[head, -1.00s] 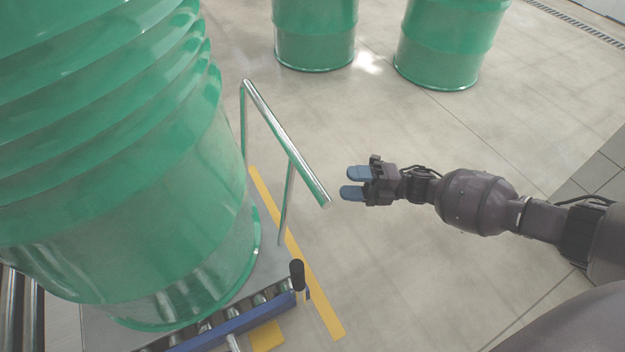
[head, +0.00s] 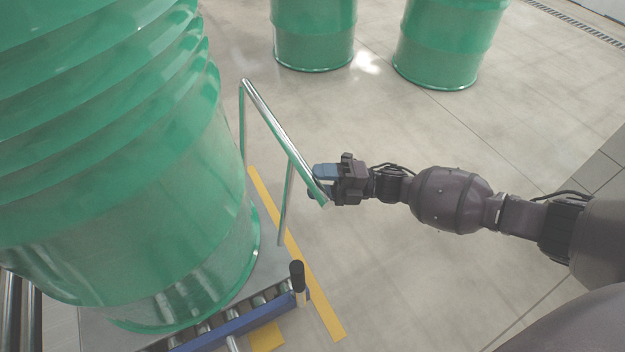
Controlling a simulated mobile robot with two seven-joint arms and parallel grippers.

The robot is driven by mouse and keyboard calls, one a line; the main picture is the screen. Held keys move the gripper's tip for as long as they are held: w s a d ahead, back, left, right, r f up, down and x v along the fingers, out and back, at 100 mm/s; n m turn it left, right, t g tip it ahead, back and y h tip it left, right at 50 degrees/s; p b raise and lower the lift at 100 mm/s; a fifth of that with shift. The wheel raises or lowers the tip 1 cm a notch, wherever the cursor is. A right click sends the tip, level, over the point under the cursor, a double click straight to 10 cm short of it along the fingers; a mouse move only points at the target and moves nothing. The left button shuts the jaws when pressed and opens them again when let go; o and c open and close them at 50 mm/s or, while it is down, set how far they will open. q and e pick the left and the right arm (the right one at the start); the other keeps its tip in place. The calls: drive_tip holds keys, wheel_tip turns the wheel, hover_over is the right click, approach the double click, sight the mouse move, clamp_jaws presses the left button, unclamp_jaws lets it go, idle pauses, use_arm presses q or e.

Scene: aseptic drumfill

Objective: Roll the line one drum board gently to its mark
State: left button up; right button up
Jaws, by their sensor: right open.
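A large green ribbed drum (head: 130,220) stands on a grey drum board (head: 270,262) at the left. A shiny metal push bar (head: 272,122) rises from the board's right side on thin posts. My right gripper (head: 318,182) is open at the near end of this bar, with its blue fingertips at the bar. The bar's end hides part of the fingers, and I cannot tell whether they touch it. A yellow floor line (head: 312,290) runs along the board's right side. My left gripper is not in view.
Two more green drums (head: 314,35) (head: 450,42) stand at the back. The floor between them and my right arm is clear.

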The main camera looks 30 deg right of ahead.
drive_tip(key=shift+x, duration=0.8)
clamp_jaws()
